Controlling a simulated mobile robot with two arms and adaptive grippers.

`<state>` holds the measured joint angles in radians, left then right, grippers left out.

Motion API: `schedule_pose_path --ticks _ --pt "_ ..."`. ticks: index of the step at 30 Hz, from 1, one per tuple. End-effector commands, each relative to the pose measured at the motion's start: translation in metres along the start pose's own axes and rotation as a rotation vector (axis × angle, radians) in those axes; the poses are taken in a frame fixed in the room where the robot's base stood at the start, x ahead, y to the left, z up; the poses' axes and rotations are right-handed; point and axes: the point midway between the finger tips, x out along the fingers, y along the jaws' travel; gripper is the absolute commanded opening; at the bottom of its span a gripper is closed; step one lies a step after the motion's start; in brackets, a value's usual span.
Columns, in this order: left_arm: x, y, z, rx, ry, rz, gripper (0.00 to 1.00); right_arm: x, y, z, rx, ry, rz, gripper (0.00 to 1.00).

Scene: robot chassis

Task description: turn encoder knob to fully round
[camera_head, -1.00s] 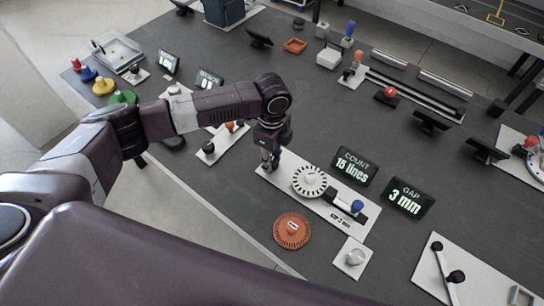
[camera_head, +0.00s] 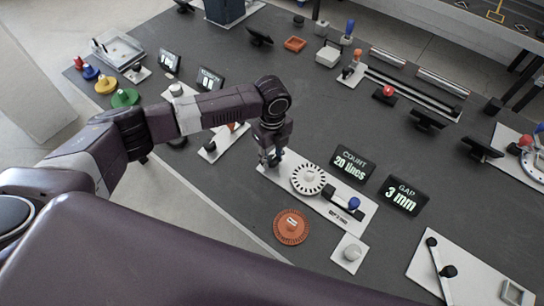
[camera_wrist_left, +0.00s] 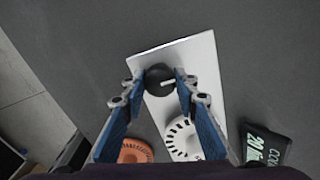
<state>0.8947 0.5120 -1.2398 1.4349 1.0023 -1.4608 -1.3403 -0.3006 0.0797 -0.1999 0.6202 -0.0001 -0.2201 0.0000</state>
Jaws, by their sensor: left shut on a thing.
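The encoder knob (camera_wrist_left: 157,77) is dark and round with a white pointer mark, at the far end of a white base plate (camera_wrist_left: 205,62). My left gripper (camera_wrist_left: 158,88) is shut on it, one blue-padded finger on each side. In the head view my left gripper (camera_head: 272,160) points down at the plate's left end and mostly hides the knob. The white slotted encoder disc (camera_head: 308,179) sits beside it on the same plate. The COUNT display (camera_head: 353,163) reads 20 lines and the GAP display (camera_head: 404,195) reads 3 mm. My right gripper is not in view.
An orange toothed disc (camera_head: 291,227) lies just in front of the plate. A small plate with a pale knob (camera_head: 350,254) is to its right. A blue-knobbed slider (camera_head: 354,203) is at the plate's right end.

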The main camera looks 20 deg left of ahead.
Motion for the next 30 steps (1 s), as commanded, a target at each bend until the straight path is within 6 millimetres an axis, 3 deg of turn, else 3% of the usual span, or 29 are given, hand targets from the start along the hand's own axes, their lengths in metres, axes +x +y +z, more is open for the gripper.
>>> schedule_pose_path --ticks 5,6,10,22,30 --pt "-0.001 -0.001 0.000 0.002 -0.001 -0.002 0.04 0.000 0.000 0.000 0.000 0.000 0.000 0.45" --pt "-0.001 -0.001 0.000 0.002 -0.001 -0.002 0.30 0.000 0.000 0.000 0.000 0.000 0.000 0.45" --pt "-0.001 -0.001 0.000 0.001 -0.001 -0.002 0.44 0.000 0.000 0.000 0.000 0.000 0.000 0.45" --pt "-0.009 -0.001 0.000 0.001 -0.001 -0.002 0.45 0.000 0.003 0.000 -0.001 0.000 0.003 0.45" --pt "-0.061 -0.002 0.001 0.001 -0.002 -0.006 0.45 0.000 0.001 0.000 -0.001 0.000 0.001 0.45"
